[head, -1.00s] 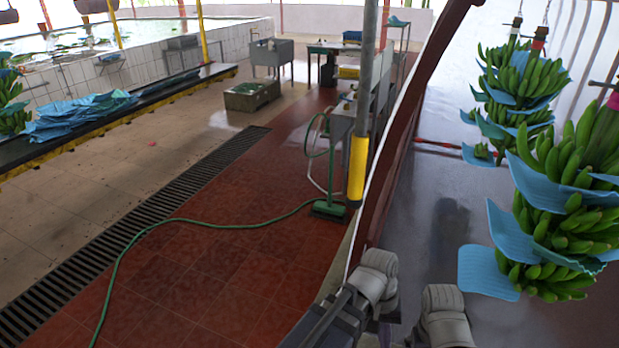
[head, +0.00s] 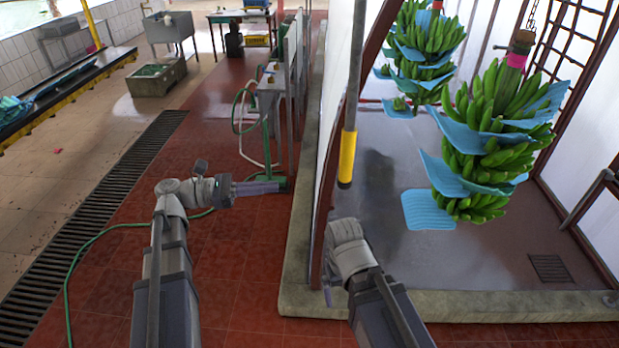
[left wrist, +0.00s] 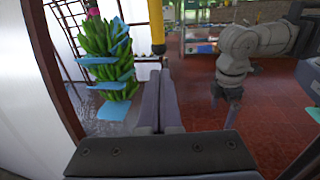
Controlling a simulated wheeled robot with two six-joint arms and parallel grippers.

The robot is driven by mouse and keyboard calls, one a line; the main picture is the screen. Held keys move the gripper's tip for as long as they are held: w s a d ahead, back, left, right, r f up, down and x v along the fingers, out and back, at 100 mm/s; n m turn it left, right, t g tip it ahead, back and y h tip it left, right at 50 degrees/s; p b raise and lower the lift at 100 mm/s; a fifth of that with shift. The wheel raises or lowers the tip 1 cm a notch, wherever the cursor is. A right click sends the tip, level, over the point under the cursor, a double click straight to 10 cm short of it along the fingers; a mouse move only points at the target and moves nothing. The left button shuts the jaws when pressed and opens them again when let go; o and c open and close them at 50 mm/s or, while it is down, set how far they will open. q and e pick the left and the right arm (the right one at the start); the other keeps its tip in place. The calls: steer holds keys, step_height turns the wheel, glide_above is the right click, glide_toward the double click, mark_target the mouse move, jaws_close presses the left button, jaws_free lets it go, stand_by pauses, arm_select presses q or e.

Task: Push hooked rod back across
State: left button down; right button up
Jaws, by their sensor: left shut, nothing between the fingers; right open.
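I cannot make out a hooked rod for certain in either view. My left gripper (head: 278,187) points right over the red tiles, left of the grey pole. Its fingers are shut and empty; they also show close together in the left wrist view (left wrist: 160,95). My right gripper (head: 328,288) is mostly hidden behind its own wrist, near the concrete kerb. It is open and holds nothing that I can see. The nearest banana stem (head: 490,140) hangs from a chain, with a pink band at its top and blue sheets between its bunches.
A dark red post (head: 330,160) and a concrete kerb (head: 450,307) border the stem bay. Another stem (head: 425,50) hangs behind. A green hose (head: 85,250) lies on the tiles.

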arm_select(q)
steer(key=shift+d, duration=0.1)
stand_by(0.3)
steer(key=w+d, duration=0.2)
steer(key=d, duration=1.1)
steer(key=shift+w+d, duration=0.25)
steer(key=shift+w, duration=0.15)
steer(key=d, duration=1.3)
steer(key=shift+d, duration=0.2)
steer(key=shift+s+a+r, duration=0.1)
